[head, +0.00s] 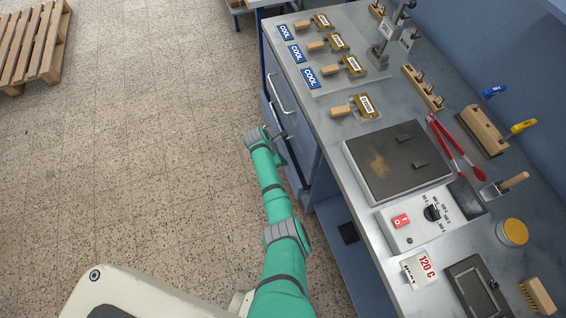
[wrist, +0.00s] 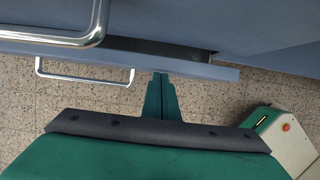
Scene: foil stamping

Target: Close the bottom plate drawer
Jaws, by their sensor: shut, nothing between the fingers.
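The bottom plate drawer shows in the wrist view as a narrow blue-grey front (wrist: 200,69) with a metal bar handle. It stands out a little from the cabinet, with a dark gap behind its top edge. In the head view it is low on the cabinet's side, partly hidden by my arm. My gripper (wrist: 160,78) is shut and empty, its green fingertips at or very near the outer face of that front, right of the handle. I cannot tell whether they touch. In the head view my gripper (head: 283,135) is beside the drawer fronts.
An upper drawer handle (wrist: 75,38) juts out close above. The worktop (head: 330,110) holds a hot plate (head: 395,160), a control box (head: 432,215), red tongs (head: 455,145) and several wood-handled stamps. The speckled floor (head: 140,150) left of the cabinet is clear; a pallet (head: 35,45) lies far left.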

